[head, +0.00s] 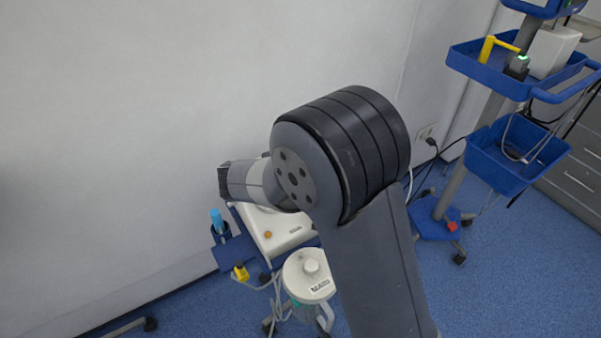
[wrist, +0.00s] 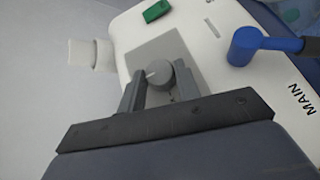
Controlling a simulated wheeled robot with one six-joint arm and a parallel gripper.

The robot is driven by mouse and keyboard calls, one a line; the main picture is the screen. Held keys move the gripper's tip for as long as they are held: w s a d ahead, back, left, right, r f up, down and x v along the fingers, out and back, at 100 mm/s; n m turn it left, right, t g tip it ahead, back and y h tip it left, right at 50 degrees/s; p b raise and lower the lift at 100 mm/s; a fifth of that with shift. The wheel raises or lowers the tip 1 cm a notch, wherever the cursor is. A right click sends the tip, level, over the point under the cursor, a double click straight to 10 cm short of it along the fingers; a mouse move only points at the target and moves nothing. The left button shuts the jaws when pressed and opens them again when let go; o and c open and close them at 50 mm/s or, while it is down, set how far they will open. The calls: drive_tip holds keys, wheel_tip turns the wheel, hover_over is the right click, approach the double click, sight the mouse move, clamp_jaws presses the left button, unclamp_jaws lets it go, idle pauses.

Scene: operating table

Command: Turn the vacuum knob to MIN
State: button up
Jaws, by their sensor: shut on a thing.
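The vacuum knob (wrist: 160,74) is a round grey dial with a white pointer mark on a grey panel (wrist: 150,50), seen in the wrist view. The mark points to the left in that picture. My gripper (wrist: 158,84) is shut on the knob, one finger on each side of it. No MIN lettering can be read in this view. The white suction unit (wrist: 215,50) carries the panel. In the head view the unit (head: 280,237) stands by the wall, and my arm hides the knob and my fingers.
In the wrist view a green switch (wrist: 156,11), a blue handle (wrist: 247,45) and a white fitting (wrist: 90,54) sit close around the panel. In the head view a lidded canister (head: 309,278) stands in front of the unit. A blue cart (head: 480,65) is at right.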

drive_tip(key=shift+d, duration=0.1)
drive_tip(key=o, duration=1)
drive_tip(key=shift+c, duration=0.2)
drive_tip(key=v, duration=1)
drive_tip(key=shift+s+a+r+p, duration=0.2)
drive_tip(key=shift+s+a+p, duration=0.05)
drive_tip(key=shift+p, duration=0.15)
drive_tip(key=x, duration=1)
drive_tip(key=shift+w+d+f+b, duration=0.15)
drive_tip(key=shift+w+d+b, duration=0.05)
drive_tip(key=shift+w+b, duration=0.1)
